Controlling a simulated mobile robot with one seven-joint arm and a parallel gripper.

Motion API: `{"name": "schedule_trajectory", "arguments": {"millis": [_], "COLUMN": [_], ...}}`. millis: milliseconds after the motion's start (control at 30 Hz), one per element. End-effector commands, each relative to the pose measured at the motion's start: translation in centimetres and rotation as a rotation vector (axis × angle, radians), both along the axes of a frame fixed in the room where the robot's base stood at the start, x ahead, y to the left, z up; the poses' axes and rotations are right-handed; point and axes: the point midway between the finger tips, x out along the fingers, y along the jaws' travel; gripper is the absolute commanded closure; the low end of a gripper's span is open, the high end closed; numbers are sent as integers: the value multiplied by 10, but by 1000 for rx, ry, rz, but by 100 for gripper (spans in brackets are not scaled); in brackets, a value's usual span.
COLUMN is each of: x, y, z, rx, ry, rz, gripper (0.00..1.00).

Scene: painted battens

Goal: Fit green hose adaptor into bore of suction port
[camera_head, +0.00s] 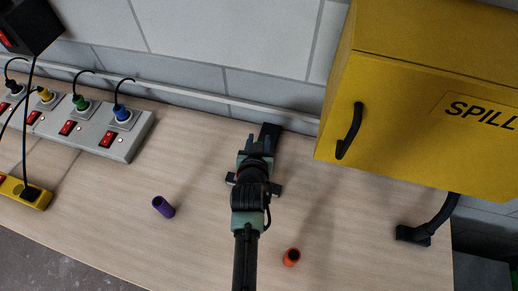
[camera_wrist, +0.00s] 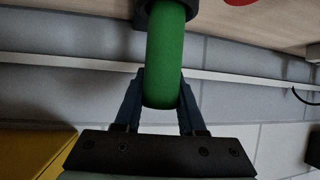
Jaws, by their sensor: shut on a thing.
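My gripper (camera_wrist: 161,78) is shut on the green hose adaptor (camera_wrist: 166,55), a smooth green cylinder between its two dark blue fingers. In the wrist view the adaptor's far end meets a dark round collar (camera_wrist: 191,8) at the top edge, which looks like the suction port. The collar is cut off by the frame, so I cannot tell how far the adaptor is in the bore. In the head view my gripper (camera_head: 263,143) is over the back of the bench, with a black part (camera_head: 270,130) just beyond it. The adaptor is hidden there.
A purple cylinder (camera_head: 163,207) and an orange one (camera_head: 291,257) lie or stand on the wooden bench (camera_head: 200,180). A yellow spill cabinet (camera_head: 420,110) hangs at right, above a black hose fitting (camera_head: 414,235). A socket strip (camera_head: 125,142) with coloured plugs stands at left.

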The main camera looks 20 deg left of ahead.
Motion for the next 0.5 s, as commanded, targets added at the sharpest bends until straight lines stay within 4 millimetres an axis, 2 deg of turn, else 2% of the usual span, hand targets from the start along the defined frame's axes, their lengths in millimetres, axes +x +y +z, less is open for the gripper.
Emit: {"name": "schedule_trajectory", "arguments": {"millis": [33,167,500], "x": [0,0,0], "y": [0,0,0], "z": [-13,-27,-27], "rx": [0,0,0], "ry": [1,0,0], "rz": [0,0,0], "gripper": [100,100,100]}}
